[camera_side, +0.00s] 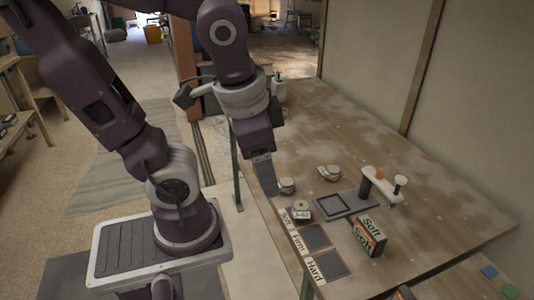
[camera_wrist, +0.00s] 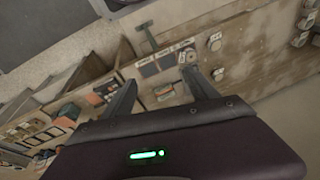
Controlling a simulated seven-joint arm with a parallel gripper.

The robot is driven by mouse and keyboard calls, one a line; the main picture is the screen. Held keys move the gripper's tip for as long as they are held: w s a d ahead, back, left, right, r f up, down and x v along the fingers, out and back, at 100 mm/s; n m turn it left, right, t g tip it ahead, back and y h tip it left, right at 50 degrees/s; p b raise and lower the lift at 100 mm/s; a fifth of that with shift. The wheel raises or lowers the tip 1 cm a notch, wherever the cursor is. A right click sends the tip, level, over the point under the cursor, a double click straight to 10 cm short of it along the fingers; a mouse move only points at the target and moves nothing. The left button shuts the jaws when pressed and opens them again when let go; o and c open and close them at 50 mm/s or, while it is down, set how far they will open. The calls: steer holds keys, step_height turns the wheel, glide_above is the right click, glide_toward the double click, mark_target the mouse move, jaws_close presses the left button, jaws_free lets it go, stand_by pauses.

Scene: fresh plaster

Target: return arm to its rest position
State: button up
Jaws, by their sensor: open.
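My gripper (camera_side: 265,180) hangs above the left edge of the wooden table in the side view, fingers pointing down. In the wrist view my gripper (camera_wrist: 160,85) has its two fingers wide apart, with nothing held between them. A small round pot (camera_side: 287,187) is close to the fingertips in the side view; I cannot tell the exact gap, but nothing is gripped. A second pot (camera_side: 329,173) is farther right. A third round piece with a label (camera_side: 301,211) lies by a strip of signs reading Firm and Hard (camera_side: 297,241).
The wooden table (camera_side: 440,215) has dark squares (camera_side: 315,236) beside the signs. A grey tester stand (camera_side: 346,204) with an orange-topped post and a box marked Soft (camera_side: 369,237) stand right of them. A wall (camera_side: 470,110) borders the table; its far part is clear.

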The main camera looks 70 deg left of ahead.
steer(key=r+t, duration=0.1)
steer(key=d+r+n+t+h, duration=0.1)
steer(key=r, duration=0.1)
steer(key=shift+s+d+r+n+t, duration=0.1)
steer(key=shift+d+r+n+t, duration=0.05)
steer(key=shift+d+n+t, duration=0.25)
steer(key=shift+a, duration=0.1)
stand_by(0.8)
